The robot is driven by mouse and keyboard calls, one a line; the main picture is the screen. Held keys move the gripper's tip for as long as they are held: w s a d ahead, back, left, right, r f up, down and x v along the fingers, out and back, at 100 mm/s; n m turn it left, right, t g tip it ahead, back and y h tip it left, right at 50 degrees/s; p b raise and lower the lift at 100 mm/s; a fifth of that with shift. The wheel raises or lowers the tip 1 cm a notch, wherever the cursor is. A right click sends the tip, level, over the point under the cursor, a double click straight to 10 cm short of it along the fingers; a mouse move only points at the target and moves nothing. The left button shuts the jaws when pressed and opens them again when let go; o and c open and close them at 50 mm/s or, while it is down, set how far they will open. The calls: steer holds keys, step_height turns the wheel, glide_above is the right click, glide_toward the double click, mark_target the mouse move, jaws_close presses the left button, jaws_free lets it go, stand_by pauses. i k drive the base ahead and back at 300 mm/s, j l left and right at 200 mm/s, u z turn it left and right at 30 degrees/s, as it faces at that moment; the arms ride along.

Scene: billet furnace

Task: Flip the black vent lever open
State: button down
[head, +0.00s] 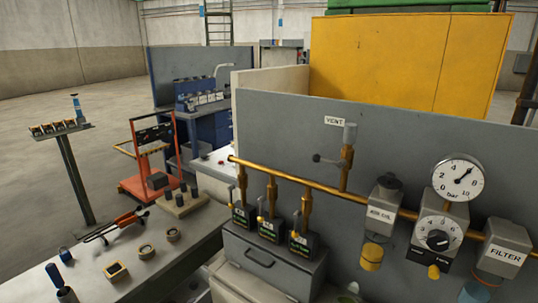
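The black vent lever (317,158) has a dark ball knob. It sticks out to the left, roughly level, from an upright brass vent pipe (347,168). A grey cylindrical cap (350,133) tops this pipe. A white VENT label (334,121) is on the grey panel just above the lever. My gripper is not in view, and nothing covers the lever.
A brass manifold pipe (325,188) runs below the lever across the grey panel (285,125). Several small valves hang from it on the left. A gauge (458,177), regulator (438,236) and filter (507,246) are on the right. A bench (190,232) with tools is at left.

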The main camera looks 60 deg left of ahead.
mark_target(316, 158)
steer(key=u, duration=1.25)
